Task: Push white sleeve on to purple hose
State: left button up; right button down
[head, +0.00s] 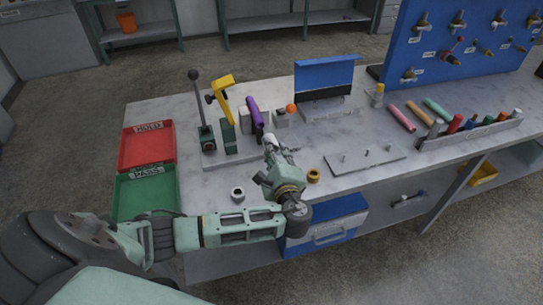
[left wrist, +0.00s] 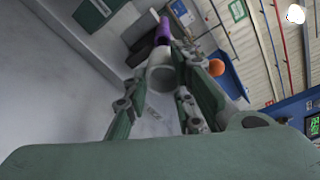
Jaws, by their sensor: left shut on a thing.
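The purple hose (head: 254,114) stands tilted in a holder near the back left of the bench. Its purple end also shows in the left wrist view (left wrist: 163,31). I cannot tell whether the sleeve and hose touch. In the head view the fingers mostly hide the sleeve. My right gripper is out of view.
A black-handled lever (head: 196,100) and a yellow-topped clamp (head: 222,88) stand left of the hose. An orange ball (head: 291,108) is close on its right. A pale nut-like ring (head: 238,194) and a yellow ring (head: 313,175) lie near the front. A flat plate (head: 365,160) lies right.

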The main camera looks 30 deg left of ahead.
pick_arm(q)
jog(key=shift+s+f+t, duration=0.2)
jog(key=shift+s+t, duration=0.1)
jog(key=shift+y, duration=0.4)
jog(key=shift+c, duration=0.2)
jog(key=shift+b+x, duration=0.6)
jog(key=shift+x, duration=2.15)
jog(key=shift+a+r, duration=0.15)
jog(key=shift+a, duration=0.1)
jog(key=shift+w+a, duration=0.25)
jog(key=shift+a, duration=0.1)
jog(key=shift+w+a, duration=0.3)
jog(key=shift+a, duration=0.05)
dwell(0.4)
